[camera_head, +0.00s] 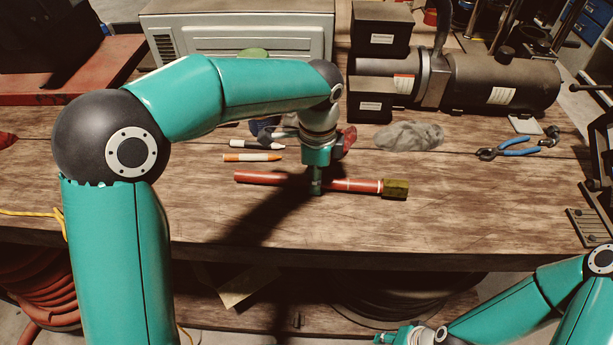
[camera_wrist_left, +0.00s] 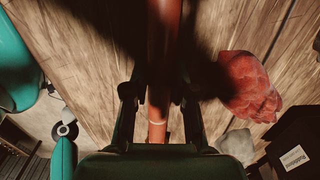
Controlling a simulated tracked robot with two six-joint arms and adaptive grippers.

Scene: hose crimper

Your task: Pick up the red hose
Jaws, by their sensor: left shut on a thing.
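The red hose (camera_head: 262,178) is a short, straight length with a brass-coloured hex fitting (camera_head: 395,188) on its right end. It lies across the front part of the wooden bench, and I cannot tell whether it touches the wood. My left gripper (camera_head: 316,188) points down and is shut on the hose around its middle. In the left wrist view the hose (camera_wrist_left: 163,50) runs between the two dark fingers (camera_wrist_left: 159,100), with a pale ring near them. My right gripper (camera_head: 388,337) shows only partly at the bottom edge, below the bench front; its jaws are unclear.
The bench (camera_head: 480,215) is clear to the right of the hose. An orange marker (camera_head: 252,157) and a white one (camera_head: 257,144) lie behind it. A red rag (camera_head: 347,139), grey rag (camera_head: 408,135), blue-handled pliers (camera_head: 510,152) and dark machine (camera_head: 500,82) stand farther back.

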